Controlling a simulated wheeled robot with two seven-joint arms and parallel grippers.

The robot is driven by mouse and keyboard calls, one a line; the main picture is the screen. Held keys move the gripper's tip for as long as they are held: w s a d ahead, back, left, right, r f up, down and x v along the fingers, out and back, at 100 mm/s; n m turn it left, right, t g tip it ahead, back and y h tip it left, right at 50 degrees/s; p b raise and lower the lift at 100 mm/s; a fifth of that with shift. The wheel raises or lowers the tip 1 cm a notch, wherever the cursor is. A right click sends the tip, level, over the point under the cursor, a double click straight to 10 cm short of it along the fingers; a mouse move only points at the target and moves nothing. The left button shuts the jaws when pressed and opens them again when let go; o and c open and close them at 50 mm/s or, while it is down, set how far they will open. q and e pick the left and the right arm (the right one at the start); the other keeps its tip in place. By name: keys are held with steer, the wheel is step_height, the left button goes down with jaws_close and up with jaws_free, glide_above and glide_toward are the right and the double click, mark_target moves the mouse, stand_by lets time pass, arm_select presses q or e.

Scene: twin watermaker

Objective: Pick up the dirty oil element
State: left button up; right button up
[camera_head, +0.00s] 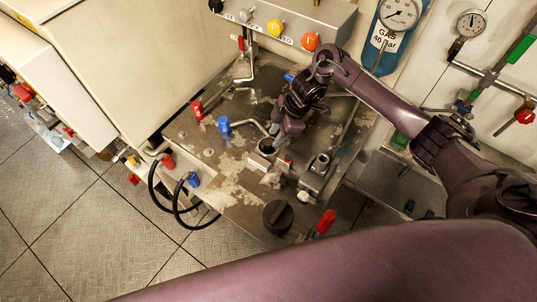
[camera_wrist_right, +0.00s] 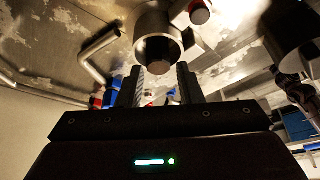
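A round metal housing (camera_head: 266,147) stands open on the stained metal bench top. In the right wrist view the housing (camera_wrist_right: 151,20) is large at the top centre, with a brownish round face (camera_wrist_right: 158,54) in its mouth. That face may be the dirty oil element; I cannot tell for sure. My right gripper (camera_head: 280,150) is just beside the housing in the head view. In the wrist view its two ridged fingers (camera_wrist_right: 161,84) are apart, with nothing visibly gripped between them. My left gripper is out of view.
The bench top (camera_head: 238,190) carries blue (camera_head: 224,126) and red (camera_head: 197,110) valve handles, a metal fitting (camera_head: 318,166), a black round cap (camera_head: 277,217) and a red-handled valve (camera_head: 326,221). A blue gas cylinder (camera_head: 383,52) stands behind. Black hoses (camera_head: 153,190) loop at the left.

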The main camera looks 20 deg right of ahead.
steer(key=x, duration=0.4)
steer(key=shift+w+p, duration=0.2)
steer(key=shift+p, duration=0.15)
steer(key=shift+d, duration=0.1)
steer(key=c, duration=0.6)
steer(key=shift+o, duration=0.2)
steer(key=shift+r, duration=0.15)
step_height(320, 180, up, 9)
steer(key=p, duration=0.8)
steer(key=shift+r+p, duration=0.15)
steer(key=shift+p, duration=0.25)
step_height(320, 180, up, 10)
glide_above(271, 141)
steer(key=shift+r, duration=0.25)
